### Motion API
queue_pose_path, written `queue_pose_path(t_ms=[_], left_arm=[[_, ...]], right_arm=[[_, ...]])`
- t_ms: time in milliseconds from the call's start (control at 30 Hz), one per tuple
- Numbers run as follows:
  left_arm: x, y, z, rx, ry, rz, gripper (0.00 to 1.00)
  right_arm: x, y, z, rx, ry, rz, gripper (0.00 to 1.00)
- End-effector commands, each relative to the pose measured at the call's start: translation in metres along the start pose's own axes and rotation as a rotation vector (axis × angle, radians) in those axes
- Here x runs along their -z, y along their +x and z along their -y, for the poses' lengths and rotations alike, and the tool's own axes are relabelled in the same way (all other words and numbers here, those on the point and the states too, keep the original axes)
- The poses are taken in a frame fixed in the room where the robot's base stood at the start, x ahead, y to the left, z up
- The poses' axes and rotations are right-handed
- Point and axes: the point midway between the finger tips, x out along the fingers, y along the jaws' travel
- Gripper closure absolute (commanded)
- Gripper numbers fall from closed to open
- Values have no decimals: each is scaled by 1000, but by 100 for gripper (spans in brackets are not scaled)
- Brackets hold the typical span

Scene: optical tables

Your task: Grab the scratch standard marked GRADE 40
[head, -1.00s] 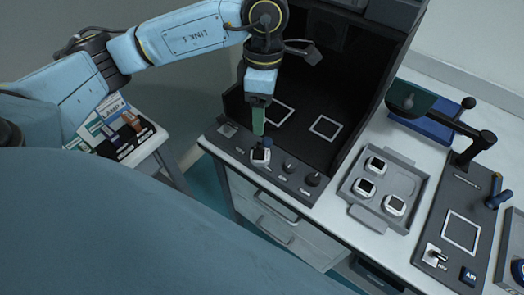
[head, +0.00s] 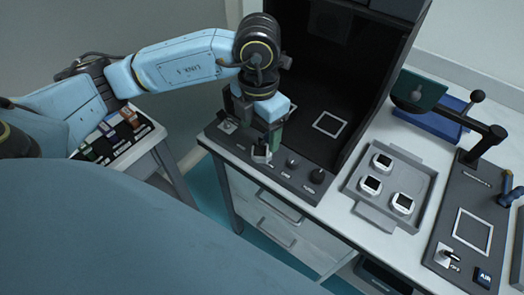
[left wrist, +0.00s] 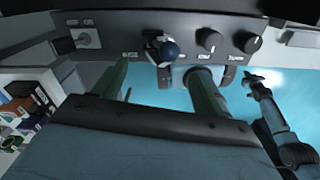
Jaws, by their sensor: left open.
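My left gripper (head: 270,142) is open, low over the front control panel of the dark booth. In the left wrist view its green fingers (left wrist: 160,88) are apart, with a dark ball-topped lever (left wrist: 168,50) between them in the picture. I cannot tell whether they touch it.
The control panel (head: 300,183) has several black knobs. A dark plate with a white square outline (head: 473,230) and a black arm stands right of the tray (head: 421,180). A small side table (head: 137,158) at left holds several coloured items. White worktop lies bare around the tray.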

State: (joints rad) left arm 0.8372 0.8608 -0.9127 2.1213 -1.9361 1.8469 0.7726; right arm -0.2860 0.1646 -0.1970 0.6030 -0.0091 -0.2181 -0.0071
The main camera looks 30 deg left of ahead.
Motion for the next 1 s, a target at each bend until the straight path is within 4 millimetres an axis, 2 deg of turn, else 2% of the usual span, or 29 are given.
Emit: queue_pose_path(t_ms=[267,467,567,800,833,1000], left_arm=[[-1,18,0,0,0,-1,29],[-5,47,2,0,1,-3,29],[-5,60,2,-1,0,-2,29],[-6,63,2,-1,2,0,29],[-6,63,2,-1,2,0,30],[-6,63,2,-1,1,0,52]], right_arm=[[2,3,-2,-4,-2,-2,100],[-1,9,-2,-4,-2,6,100],[8,7,-2,-4,1,-4,100],[11,7,-2,-5,3,-3,100],[11,7,-2,-4,3,-3,100],[10,7,-2,-4,3,-3,100]])
